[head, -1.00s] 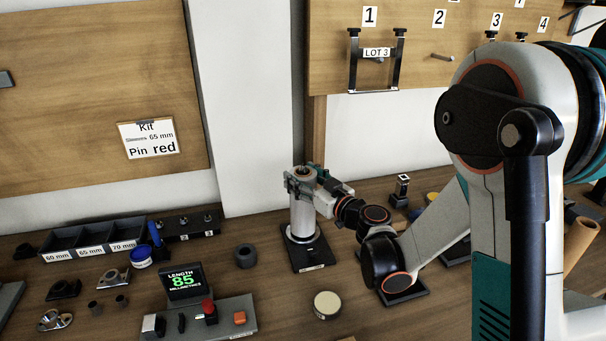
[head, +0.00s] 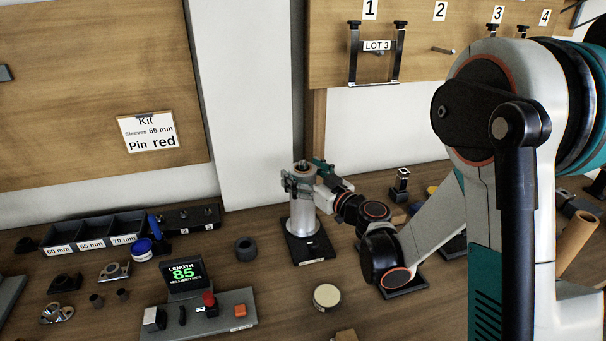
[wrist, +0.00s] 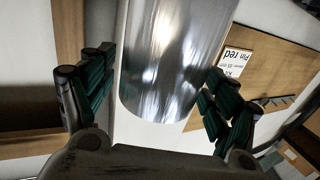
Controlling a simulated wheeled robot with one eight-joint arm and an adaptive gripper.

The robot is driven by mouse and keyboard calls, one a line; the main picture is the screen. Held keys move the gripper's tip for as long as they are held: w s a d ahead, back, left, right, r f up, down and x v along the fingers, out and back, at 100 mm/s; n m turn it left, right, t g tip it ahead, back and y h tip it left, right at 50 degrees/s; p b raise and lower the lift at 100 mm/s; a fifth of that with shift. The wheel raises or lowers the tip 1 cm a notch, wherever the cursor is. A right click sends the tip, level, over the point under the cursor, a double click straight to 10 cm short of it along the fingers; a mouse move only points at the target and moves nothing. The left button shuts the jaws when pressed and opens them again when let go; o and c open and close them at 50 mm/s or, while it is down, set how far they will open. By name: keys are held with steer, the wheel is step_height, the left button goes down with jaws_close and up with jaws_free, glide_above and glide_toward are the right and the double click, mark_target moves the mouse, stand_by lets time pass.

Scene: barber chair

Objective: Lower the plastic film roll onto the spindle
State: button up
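The plastic film roll (head: 302,216) is a shiny silver-grey cylinder standing upright on a dark square base (head: 311,250). Its lower end appears to meet the base. The spindle itself is hidden inside the roll. My gripper (head: 303,181) is around the roll's upper part. In the wrist view, the roll (wrist: 175,60) lies between the two dark green fingers of my gripper (wrist: 160,90). A narrow gap shows between the left finger and the roll. The right finger overlaps the roll's edge, and contact there is unclear. The fingers look spread open.
A dark ring (head: 246,249) and a round pale-topped tin (head: 326,297) lie near the base. A length gauge reading 85 (head: 185,277) stands in front left, with labelled bins (head: 95,232) behind it. A small dark block stand (head: 400,186) is to the right.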

steer(key=v, duration=1.2)
stand_by(0.4)
